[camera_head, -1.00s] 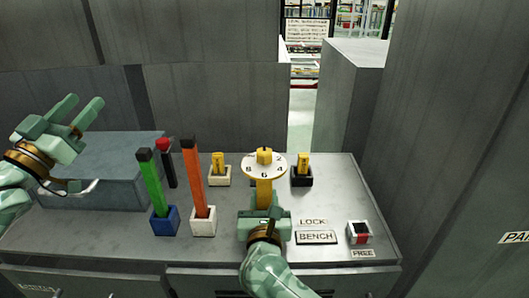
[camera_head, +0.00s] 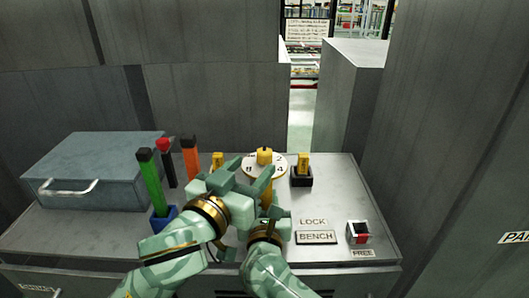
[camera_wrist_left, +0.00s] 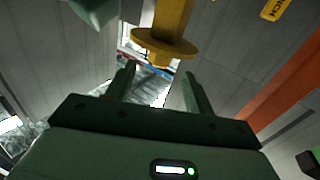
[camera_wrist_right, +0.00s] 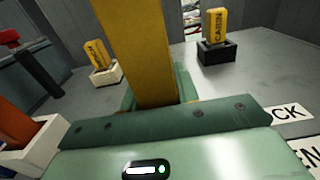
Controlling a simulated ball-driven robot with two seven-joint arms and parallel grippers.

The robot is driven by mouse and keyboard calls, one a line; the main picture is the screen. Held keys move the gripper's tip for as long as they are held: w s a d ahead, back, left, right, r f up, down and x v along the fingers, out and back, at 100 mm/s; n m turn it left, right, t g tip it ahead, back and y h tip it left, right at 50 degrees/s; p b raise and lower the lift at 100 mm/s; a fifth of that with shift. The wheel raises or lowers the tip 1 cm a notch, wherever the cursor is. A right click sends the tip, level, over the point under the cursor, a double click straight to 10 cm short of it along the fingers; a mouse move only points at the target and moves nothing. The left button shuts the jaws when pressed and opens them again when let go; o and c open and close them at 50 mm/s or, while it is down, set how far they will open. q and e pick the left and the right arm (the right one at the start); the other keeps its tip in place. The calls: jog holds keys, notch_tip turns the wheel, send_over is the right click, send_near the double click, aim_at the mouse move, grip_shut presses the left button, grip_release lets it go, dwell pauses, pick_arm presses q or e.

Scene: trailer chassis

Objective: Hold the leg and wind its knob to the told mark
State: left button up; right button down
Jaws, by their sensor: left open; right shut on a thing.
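The yellow leg (camera_wrist_right: 140,50) stands upright in the right wrist view, and my right gripper (camera_head: 268,212) is shut on it. On top is a white numbered dial (camera_head: 278,167) with a yellow knob (camera_head: 264,155) above it. My left gripper (camera_head: 250,172) is open beside the leg, left of and close to the dial, and covers part of both. In the left wrist view the leg, its yellow flange (camera_wrist_left: 165,44) and the knob end (camera_wrist_left: 160,64) lie just beyond the open fingertips, apart from them. The dial setting is too small to read.
A green bar (camera_head: 150,180) stands in a blue block (camera_head: 163,217), with orange (camera_head: 190,155) and red-topped (camera_head: 166,165) levers nearby. A yellow tag (camera_head: 303,163) sits in a black block at the right. A grey case (camera_head: 90,165) lies left. LOCK and BENCH plates and a red-black switch (camera_head: 359,233) are front right.

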aim_at(260, 158)
pick_arm(q)
jog(key=x, duration=0.6)
jog(key=shift+w+d, duration=0.15)
jog(key=shift+w, duration=0.05)
